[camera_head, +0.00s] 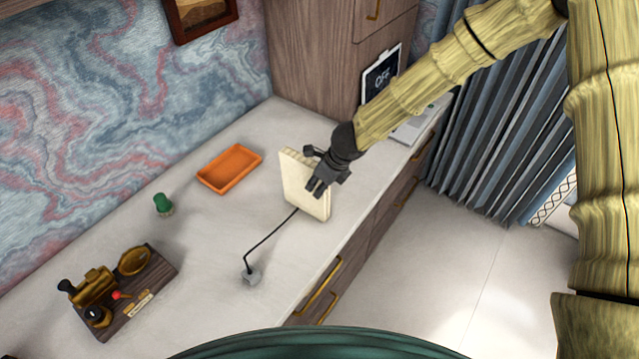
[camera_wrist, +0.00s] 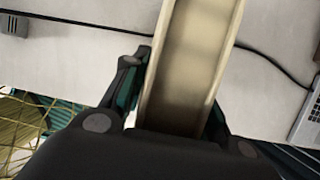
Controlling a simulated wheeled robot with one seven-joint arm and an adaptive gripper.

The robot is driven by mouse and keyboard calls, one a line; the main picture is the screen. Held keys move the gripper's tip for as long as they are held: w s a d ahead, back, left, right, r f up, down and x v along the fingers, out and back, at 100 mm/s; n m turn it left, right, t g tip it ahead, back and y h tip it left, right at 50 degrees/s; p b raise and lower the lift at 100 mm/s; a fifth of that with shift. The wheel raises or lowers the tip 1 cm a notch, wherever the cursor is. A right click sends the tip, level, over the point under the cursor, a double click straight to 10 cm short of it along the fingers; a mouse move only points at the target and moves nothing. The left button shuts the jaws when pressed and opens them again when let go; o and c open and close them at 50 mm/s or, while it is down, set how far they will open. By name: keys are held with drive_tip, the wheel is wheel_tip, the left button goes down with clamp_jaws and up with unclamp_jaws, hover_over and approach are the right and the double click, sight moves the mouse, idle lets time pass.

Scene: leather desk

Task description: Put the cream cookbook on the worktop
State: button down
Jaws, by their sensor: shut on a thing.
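The cream cookbook (camera_head: 298,180) is held on edge, tilted, over the front half of the pale worktop (camera_head: 215,235). My gripper (camera_head: 318,188) is shut on it from the right side. In the wrist view the cream cookbook (camera_wrist: 190,65) stands between both fingers of my gripper (camera_wrist: 178,95) and runs away from the palm. I cannot tell whether its lower edge touches the worktop.
An orange tray (camera_head: 229,169), a green stamp-like object (camera_head: 163,204) and a wooden stand with brass parts (camera_head: 122,290) lie leftward. A black cable (camera_head: 268,240) runs from a small grey block (camera_head: 250,275) toward the cookbook.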

idle(0.3)
drive_tip(key=c, duration=1.1)
unclamp_jaws()
drive_tip(key=shift+f, duration=0.1)
drive_tip(key=v, duration=1.2)
